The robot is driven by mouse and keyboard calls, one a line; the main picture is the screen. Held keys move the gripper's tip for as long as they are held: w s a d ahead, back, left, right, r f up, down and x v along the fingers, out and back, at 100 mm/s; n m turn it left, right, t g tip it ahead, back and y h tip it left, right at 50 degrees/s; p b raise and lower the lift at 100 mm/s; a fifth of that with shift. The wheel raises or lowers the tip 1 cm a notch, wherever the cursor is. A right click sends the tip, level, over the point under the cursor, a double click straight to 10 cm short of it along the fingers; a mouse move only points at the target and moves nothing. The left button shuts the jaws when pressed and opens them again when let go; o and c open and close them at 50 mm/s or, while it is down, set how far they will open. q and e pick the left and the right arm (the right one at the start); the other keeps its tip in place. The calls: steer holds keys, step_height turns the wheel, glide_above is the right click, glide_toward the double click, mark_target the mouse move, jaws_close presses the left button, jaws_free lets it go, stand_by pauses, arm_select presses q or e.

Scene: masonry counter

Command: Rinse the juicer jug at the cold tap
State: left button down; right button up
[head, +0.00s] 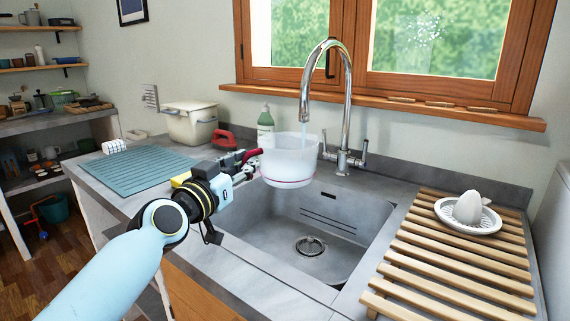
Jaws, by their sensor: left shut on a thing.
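The juicer jug (291,164) is a whitish, translucent tub with a pink line near its base. It is upright above the sink (257,213), under the spout of the chrome tap (348,95). A thin pale stream runs from the spout down toward the jug. My left gripper (256,161) is shut on the jug's left side, where a dark red part shows. The inside of the jug is mostly hidden. The juicer's reamer top (468,209) sits on the wooden slatted rack at the right. My right gripper is not in view.
The slatted rack (408,262) lies right of the sink. A teal ribbed mat (139,169) covers the left counter. A cream lidded bin (190,124), a red item (223,139) and a green bottle (265,129) stand behind. The sink basin is empty.

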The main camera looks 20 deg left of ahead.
arm_select(q)
steer(key=s+a, duration=0.1)
steer(key=s, duration=0.5)
steer(key=shift+a+p, duration=0.2)
steer(key=shift+p, duration=0.15)
steer(key=shift+s+r, duration=0.1)
stand_by(1.0)
steer(key=s+a+r+p, duration=0.1)
steer(key=s+r+p, duration=0.3)
steer(key=s, duration=0.1)
stand_by(0.4)
stand_by(0.4)
